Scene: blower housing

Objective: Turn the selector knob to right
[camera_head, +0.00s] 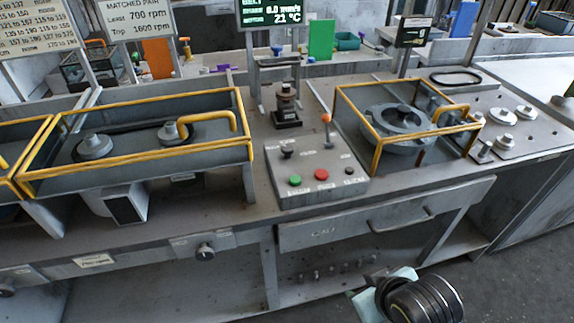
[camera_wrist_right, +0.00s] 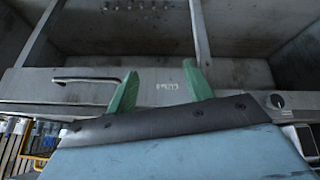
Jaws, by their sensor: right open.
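A control box (camera_head: 318,172) stands on the bench. It has a black knob (camera_head: 287,152) at its back left, a green button (camera_head: 295,180), a red button (camera_head: 321,174), a small black knob (camera_head: 348,170) and an orange-topped lever (camera_head: 326,120). Another round dark knob (camera_head: 205,252) is on the bench front; it also shows in the right wrist view (camera_wrist_right: 275,101). I cannot tell which is the selector knob. My right gripper (camera_wrist_right: 161,80) is open and empty, its green fingers apart, low in front of the bench and away from the knobs. My left gripper is not in view.
Yellow guard rails (camera_head: 140,150) frame the left station, and another yellow guard (camera_head: 378,140) surrounds a round housing (camera_head: 402,125). A drawer with a handle (camera_head: 402,222) is under the bench top. The lower shelf (camera_head: 180,295) is mostly bare. Floor is free at the lower right.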

